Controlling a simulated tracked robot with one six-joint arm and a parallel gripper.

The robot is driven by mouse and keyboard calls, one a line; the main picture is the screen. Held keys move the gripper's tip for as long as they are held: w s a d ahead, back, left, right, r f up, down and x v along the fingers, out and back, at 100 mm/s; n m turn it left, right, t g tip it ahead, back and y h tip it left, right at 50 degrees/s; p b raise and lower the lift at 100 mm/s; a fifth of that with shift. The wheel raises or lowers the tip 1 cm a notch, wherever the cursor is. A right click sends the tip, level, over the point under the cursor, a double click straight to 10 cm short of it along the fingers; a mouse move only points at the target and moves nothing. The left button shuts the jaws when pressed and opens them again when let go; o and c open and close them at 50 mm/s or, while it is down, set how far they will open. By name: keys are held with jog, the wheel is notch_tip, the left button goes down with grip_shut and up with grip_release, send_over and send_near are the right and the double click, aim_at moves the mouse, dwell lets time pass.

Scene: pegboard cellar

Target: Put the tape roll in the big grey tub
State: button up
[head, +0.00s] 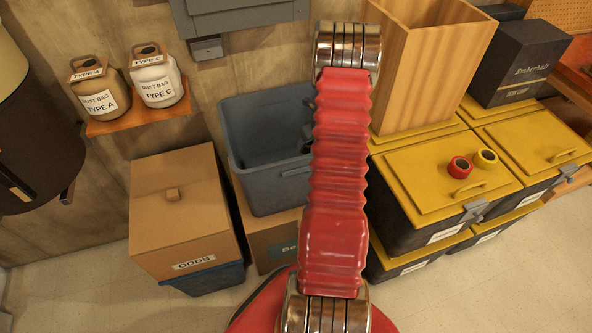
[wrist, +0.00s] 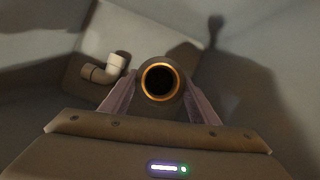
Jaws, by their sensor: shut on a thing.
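My gripper (wrist: 158,88) is shut on a dark grey tape roll (wrist: 160,106) with an orange-brown inner ring, seen end-on between the fingers in the wrist view. Grey walls and a grey floor surround it there, so the roll is held inside or over the big grey tub (head: 275,187). I cannot tell whether the roll touches the tub floor. In the head view the tub stands left of my red arm, open at the top. The arm hides most of the gripper and the roll there.
A pipe elbow (wrist: 108,68) lies on the tub floor. A cardboard box marked ODDS (head: 185,220) stands left of the tub. Right are a tall wooden bin (head: 425,75) and yellow-lidded crates (head: 420,185), with a red roll (head: 460,167) and a yellow roll (head: 485,158) on top.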

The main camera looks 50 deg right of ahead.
notch_tip(320, 180, down, 6)
jog(key=shift+r, duration=0.1)
dwell(0.4)
jog(key=shift+f, duration=1.95)
jog(key=shift+f, duration=0.6)
jog(key=o, duration=1.2)
jog(key=shift+r, duration=0.15)
jog(key=v, duration=1.3)
